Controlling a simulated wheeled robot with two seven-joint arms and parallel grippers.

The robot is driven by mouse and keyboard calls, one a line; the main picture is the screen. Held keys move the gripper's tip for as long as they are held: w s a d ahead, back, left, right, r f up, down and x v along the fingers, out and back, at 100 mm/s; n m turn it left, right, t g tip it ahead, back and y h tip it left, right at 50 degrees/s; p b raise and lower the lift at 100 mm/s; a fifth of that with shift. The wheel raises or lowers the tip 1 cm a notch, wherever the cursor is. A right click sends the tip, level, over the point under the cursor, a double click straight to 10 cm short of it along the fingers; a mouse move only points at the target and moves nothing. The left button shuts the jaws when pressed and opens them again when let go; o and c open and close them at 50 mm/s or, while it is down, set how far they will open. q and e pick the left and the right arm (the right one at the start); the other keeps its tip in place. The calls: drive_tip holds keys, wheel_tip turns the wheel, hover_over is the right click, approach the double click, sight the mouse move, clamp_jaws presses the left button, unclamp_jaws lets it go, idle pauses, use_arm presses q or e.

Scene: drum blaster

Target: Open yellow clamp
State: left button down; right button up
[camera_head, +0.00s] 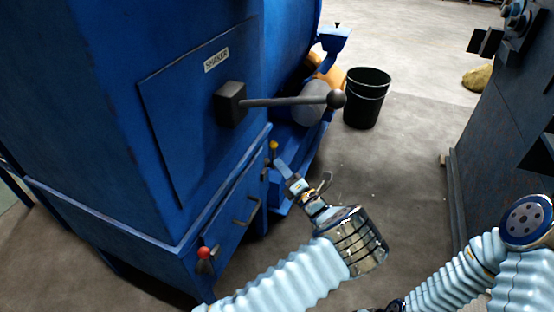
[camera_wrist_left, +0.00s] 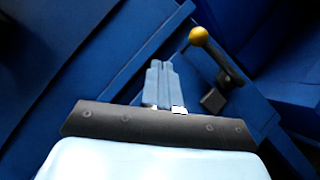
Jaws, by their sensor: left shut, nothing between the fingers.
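The yellow clamp shows as a yellow ball (camera_head: 273,146) on a short dark lever at the right end of the blue machine's lower panel. In the left wrist view the yellow ball (camera_wrist_left: 198,36) and its dark lever (camera_wrist_left: 226,68) are right of the fingers. My left gripper (camera_head: 281,166) is shut and empty, just below and right of the ball in the head view. Its fingertips (camera_wrist_left: 160,68) are together in the wrist view, pointing at the blue panel, apart from the lever. My right gripper is not in view; my right arm is at the lower right.
The blue machine (camera_head: 190,130) fills the left, with a long ball-ended lever (camera_head: 290,101) sticking out above my left gripper. A red-ball clamp (camera_head: 204,253) and a handle (camera_head: 248,213) are on the lower panel. A black bucket (camera_head: 366,98) stands behind on open floor.

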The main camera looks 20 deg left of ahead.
use_arm(q)
drive_tip(key=s+d, duration=0.4)
drive_tip(key=d, duration=0.1)
drive_tip(key=shift+r, duration=0.15)
idle(0.3)
